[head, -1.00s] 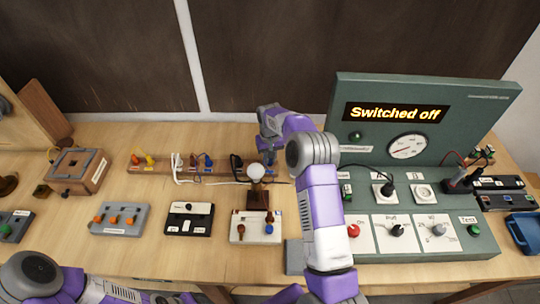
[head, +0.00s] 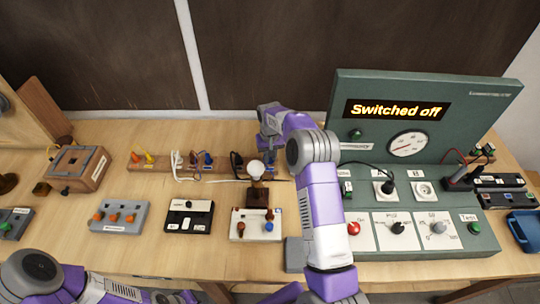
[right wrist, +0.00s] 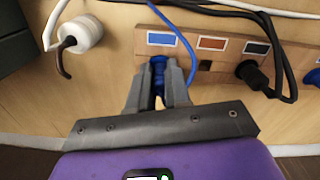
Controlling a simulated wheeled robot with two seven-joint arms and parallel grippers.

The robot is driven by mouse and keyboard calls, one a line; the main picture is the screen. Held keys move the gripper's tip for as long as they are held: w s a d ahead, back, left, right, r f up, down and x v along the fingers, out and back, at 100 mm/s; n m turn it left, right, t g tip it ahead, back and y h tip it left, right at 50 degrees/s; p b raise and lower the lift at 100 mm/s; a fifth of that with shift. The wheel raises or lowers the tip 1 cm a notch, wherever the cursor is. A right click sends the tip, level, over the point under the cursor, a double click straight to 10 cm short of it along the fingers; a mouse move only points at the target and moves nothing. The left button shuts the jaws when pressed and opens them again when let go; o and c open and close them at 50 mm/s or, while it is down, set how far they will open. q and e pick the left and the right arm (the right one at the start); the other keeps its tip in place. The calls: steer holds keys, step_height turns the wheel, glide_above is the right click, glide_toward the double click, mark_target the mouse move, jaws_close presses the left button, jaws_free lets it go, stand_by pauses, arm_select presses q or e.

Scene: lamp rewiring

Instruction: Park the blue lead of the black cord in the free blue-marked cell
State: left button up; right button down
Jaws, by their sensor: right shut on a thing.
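My right gripper (right wrist: 160,85) is shut on the blue lead (right wrist: 158,65). The lead's blue wire (right wrist: 185,42) loops up past the row of cells. The blue mark (right wrist: 162,38) lies just beyond the fingertips. The fingers and lead hide the cell below it, so I cannot tell how deep the lead sits. In the head view, the right gripper (head: 268,146) is at the right end of the wooden rail (head: 165,168). My left arm shows at the lower left, but its fingers do not show.
An orange-brown mark (right wrist: 211,44) and a dark mark (right wrist: 257,48) follow the blue one. A black plug (right wrist: 250,72) stands by the dark mark. A white cylindrical part (right wrist: 82,33) is at the left. The green panel (head: 430,110) reads "Switched off". A bulb (head: 256,169) stands in front of the rail.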

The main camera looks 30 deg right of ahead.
steer(key=shift+f+b, duration=0.35)
steer(key=shift+f, duration=0.2)
stand_by(0.6)
steer(key=c, duration=1)
jaws_free()
step_height(320, 180, up, 8)
steer(key=shift+f, duration=0.2)
